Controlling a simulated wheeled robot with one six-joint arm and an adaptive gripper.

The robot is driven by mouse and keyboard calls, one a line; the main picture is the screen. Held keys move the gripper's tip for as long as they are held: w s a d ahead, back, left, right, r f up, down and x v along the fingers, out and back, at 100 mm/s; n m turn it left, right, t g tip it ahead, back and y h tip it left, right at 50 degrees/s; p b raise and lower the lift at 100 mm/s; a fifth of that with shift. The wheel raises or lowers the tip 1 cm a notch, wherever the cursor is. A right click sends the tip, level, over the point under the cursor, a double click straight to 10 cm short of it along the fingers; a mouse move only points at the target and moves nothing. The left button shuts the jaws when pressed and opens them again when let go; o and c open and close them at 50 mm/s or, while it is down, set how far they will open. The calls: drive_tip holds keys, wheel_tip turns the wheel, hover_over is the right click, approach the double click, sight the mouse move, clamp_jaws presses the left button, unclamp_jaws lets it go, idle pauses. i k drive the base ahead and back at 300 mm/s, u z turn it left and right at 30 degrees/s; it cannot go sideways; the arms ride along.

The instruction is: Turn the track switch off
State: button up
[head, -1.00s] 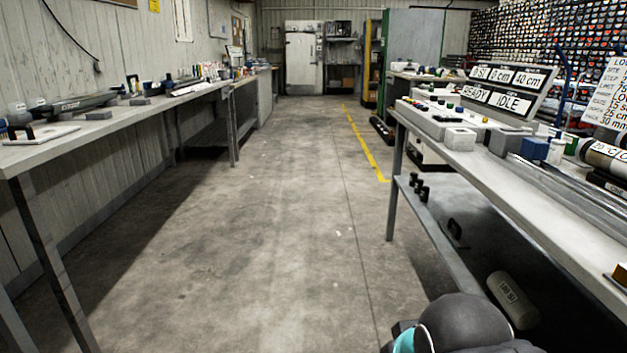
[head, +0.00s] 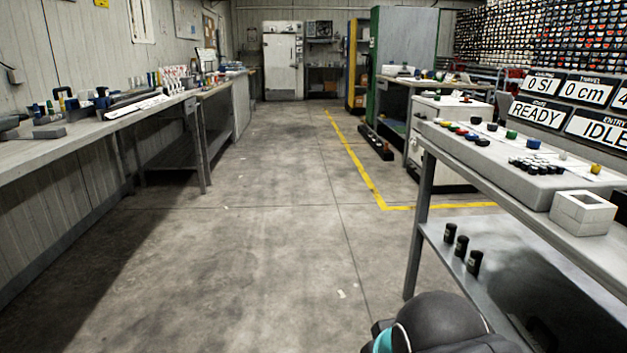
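A control panel (head: 520,172) with several coloured buttons and knobs sits on the right bench. Behind it stand display signs (head: 537,114) reading "READY", "IDLE", "0 SI" and "0 cm". I cannot tell which control is the track switch. Part of my arm shows at the bottom right, below the bench. My gripper is not in view.
The right bench (head: 601,251) has a lower shelf with several black cylinders (head: 461,246). A white square box (head: 583,212) sits near its front edge. A long bench (head: 98,127) lines the left wall. The concrete floor (head: 268,240) between is clear, with a yellow line (head: 352,165).

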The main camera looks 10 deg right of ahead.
sight(475, 120)
drive_tip(key=i, duration=2.3)
drive_tip(key=z, duration=2.5)
